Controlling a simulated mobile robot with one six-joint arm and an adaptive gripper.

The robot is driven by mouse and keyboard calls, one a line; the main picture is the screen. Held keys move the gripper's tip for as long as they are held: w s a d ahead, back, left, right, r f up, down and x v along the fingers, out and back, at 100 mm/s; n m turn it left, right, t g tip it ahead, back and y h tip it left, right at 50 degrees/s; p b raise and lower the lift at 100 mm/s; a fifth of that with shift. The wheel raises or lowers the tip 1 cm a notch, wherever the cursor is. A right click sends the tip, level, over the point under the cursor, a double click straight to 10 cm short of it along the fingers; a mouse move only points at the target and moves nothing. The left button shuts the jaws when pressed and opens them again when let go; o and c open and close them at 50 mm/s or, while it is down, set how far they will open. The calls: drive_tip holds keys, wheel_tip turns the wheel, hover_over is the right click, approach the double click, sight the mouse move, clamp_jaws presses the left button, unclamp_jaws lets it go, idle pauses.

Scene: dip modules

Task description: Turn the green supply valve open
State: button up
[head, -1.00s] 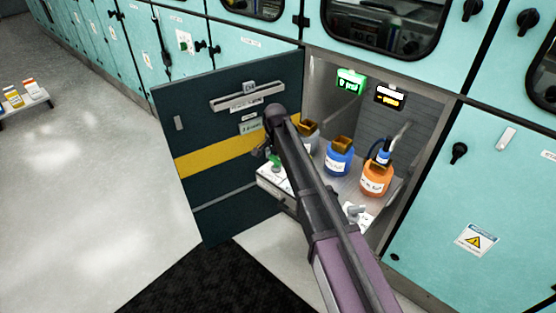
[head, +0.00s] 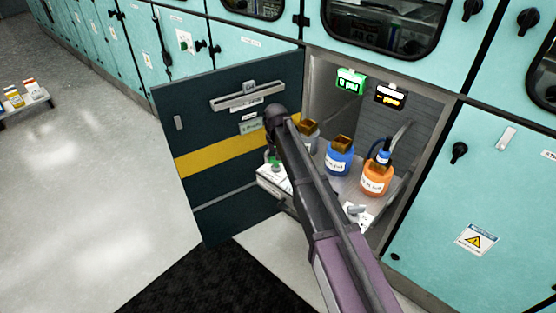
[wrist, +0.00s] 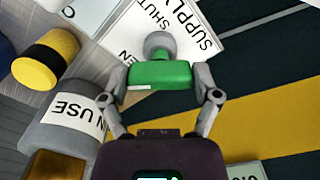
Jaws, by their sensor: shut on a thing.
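The green supply valve handle (wrist: 160,74) shows in the wrist view in front of a round grey stem, beside a white plate lettered SUPPLY and SHUT (wrist: 192,22). Another word on the plate is partly hidden and ends in EN. My gripper (wrist: 160,82) is shut on the handle, with one grey finger at each end of it. In the head view the green handle (head: 273,164) is a small patch at the front left of the open cabinet, and my arm covers much of the area around it.
The open dark door (head: 225,140) with a yellow stripe stands left of the valve. Inside the cabinet are a grey bottle (head: 309,132), a blue bottle (head: 338,160) and an orange bottle (head: 376,180). A green-lit display (head: 350,81) and an amber display (head: 390,96) hang above.

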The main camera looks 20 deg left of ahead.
drive_tip(key=n, duration=0.3)
drive_tip(key=shift+s+n, duration=0.2)
drive_tip(key=shift+n, duration=0.1)
drive_tip(key=shift+a+n, duration=0.1)
drive_tip(key=shift+n, duration=2)
drive_tip(key=o, duration=1)
drive_tip(key=shift+c, duration=0.2)
drive_tip(key=shift+w, duration=0.15)
drive_tip(key=shift+r, duration=0.15)
